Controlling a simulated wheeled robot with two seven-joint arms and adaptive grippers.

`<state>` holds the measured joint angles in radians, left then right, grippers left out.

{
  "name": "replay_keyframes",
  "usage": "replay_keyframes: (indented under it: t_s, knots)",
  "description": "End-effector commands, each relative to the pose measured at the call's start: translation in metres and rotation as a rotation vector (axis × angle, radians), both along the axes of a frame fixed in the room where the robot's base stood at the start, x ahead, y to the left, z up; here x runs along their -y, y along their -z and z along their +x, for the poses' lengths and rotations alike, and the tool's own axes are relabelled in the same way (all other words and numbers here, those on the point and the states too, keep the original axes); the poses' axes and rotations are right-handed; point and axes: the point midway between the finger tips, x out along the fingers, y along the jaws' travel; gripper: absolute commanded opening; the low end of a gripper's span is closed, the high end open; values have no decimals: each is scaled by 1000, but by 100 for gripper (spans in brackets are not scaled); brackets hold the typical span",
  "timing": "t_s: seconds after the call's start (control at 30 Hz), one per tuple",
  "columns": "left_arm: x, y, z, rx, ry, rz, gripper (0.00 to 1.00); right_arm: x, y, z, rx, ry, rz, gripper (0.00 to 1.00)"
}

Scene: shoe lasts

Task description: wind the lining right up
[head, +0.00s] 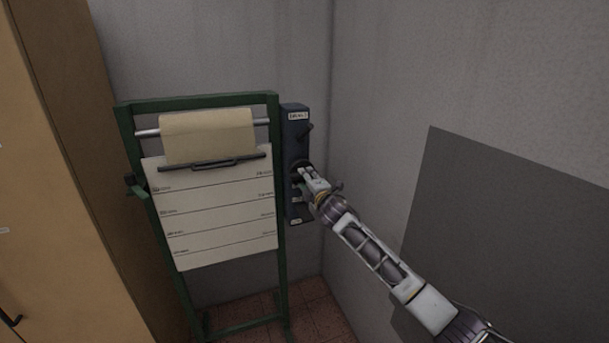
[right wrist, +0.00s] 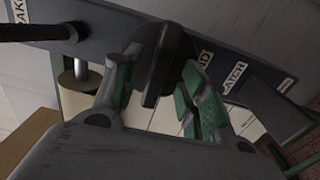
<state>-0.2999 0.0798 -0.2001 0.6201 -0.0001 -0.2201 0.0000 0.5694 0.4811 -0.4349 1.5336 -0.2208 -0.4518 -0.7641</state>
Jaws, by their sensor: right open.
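The tan lining (head: 208,136) hangs from a metal roller (head: 147,133) in a green frame (head: 128,150). A dark bar (head: 225,163) crosses its lower edge, at the top of a pale board (head: 215,222) with several marked lines. A dark blue control panel (head: 295,145) stands at the frame's right side. My right gripper (head: 303,172) is at the panel's middle. In the right wrist view its open fingers lie either side of a black knob (right wrist: 160,65); I cannot tell whether they touch it. My left gripper is out of view.
A dark lever (head: 305,129) projects from the upper panel; a black rod (right wrist: 30,31) shows in the wrist view. A label reads "LATCH" (right wrist: 235,73). A wooden cabinet (head: 55,180) stands left, and a wall (head: 380,80) is close on the right.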

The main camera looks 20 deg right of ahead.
Motion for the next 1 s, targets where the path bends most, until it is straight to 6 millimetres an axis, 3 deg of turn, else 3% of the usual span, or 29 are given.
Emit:
replay_keyframes:
  t_s: [1.0]
  knots:
    - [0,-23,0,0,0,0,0,3,-1,-74,0,0,0,43]
